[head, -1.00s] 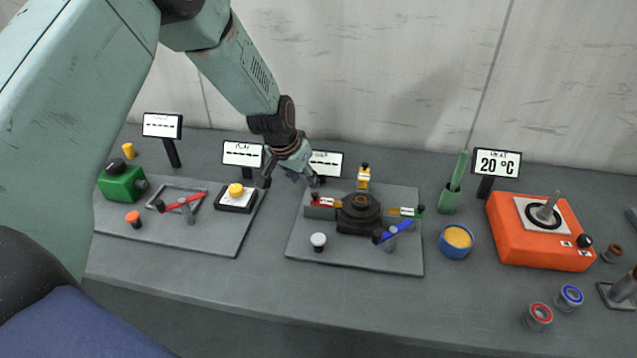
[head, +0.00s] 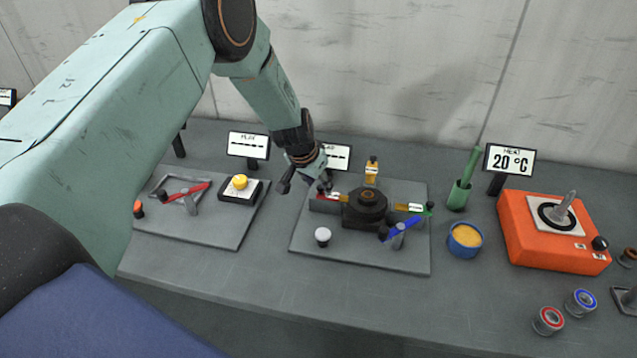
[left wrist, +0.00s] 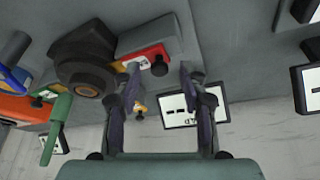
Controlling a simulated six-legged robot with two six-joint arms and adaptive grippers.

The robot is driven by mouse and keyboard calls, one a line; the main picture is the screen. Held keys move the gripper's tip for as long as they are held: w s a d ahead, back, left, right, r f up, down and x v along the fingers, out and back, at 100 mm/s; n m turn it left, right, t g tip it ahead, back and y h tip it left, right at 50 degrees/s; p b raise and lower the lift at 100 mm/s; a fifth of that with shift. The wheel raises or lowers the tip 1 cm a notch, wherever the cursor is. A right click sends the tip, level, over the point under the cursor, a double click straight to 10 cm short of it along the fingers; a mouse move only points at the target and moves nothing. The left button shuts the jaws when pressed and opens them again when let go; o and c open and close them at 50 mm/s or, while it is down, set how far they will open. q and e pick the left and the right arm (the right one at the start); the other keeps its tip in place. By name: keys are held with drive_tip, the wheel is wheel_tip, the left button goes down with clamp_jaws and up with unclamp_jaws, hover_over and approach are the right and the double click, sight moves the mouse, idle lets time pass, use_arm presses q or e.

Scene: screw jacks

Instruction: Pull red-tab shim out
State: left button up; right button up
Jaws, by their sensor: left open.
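The red-tab shim (head: 326,196) lies at the left side of the dark round jack (head: 367,208), on a grey block; its red end with a dark knob points left. Contact cannot be told. My right gripper is not in view.
A yellow-tab shim (head: 372,170) stands behind the jack and a green-tab one (head: 416,207) at its right, near a blue lever (head: 402,228). A white knob (head: 322,236) is at the plate's front left. A small display (head: 337,156) stands close behind my gripper.

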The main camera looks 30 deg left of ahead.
use_arm(q)
drive_tip(key=shift+w+a+f, duration=0.15)
drive_tip(key=shift+w+f, duration=0.1)
drive_tip(key=shift+f, duration=0.05)
drive_tip(key=shift+s+d+r, duration=0.15)
drive_tip(key=shift+d+r, duration=0.05)
drive_tip(key=shift+c, duration=0.6)
drive_tip(key=shift+s+d+r, duration=0.15)
drive_tip(key=shift+s, duration=0.05)
drive_tip(key=c, duration=0.3)
drive_tip(key=shift+w+a, duration=0.15)
drive_tip(key=shift+a, duration=0.05)
drive_tip(key=shift+c, duration=1.4)
clamp_jaws()
